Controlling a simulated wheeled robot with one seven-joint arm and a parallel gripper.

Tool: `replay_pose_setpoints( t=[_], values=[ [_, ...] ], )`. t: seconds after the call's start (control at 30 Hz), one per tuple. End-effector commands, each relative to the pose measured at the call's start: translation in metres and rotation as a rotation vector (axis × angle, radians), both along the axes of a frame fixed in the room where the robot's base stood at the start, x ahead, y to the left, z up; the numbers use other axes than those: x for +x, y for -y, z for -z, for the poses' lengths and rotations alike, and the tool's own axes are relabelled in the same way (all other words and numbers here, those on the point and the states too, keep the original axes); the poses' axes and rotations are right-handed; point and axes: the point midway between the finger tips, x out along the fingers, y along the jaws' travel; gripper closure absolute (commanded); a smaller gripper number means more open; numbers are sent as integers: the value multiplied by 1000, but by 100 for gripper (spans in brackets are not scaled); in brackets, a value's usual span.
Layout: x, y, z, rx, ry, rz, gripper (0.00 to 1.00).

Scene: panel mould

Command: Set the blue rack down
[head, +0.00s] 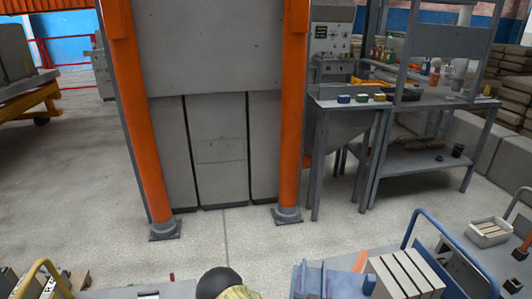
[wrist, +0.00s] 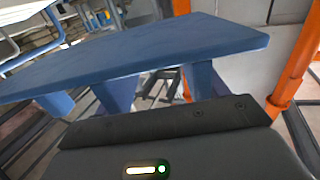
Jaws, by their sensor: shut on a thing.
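The blue rack (wrist: 140,55) fills the upper middle of the wrist view. It shows a flat, slightly tilted blue top with several blue supports beneath it. The dark body of my gripper (wrist: 175,125) lies along the bottom of that view, close to the rack. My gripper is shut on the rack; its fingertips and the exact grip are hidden. What lies under the rack is only partly visible. In the head view a blue piece with upright parts (head: 316,280) shows at the bottom edge, but I cannot tell if it is the same rack. My gripper is not clearly visible there.
Grey slabs (head: 402,274) stand at the bottom right beside a blue-handled cart (head: 450,262). A white tray (head: 490,232) lies further right. Orange posts (head: 292,120) flank a tall grey panel (head: 205,50). A grey workbench (head: 345,104) stands behind. Open floor (head: 240,235) lies before the posts.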

Motion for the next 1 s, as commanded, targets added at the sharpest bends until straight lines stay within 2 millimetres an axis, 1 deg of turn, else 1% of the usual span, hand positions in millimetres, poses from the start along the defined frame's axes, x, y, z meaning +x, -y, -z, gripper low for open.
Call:
replay_pose_setpoints(
  t=[0.03, 1.0],
  values=[
    [-2, 0, -16, -5, -1, -8, 59],
    [-37, 5, -128, -1, -12, -164, 59]
  ],
)
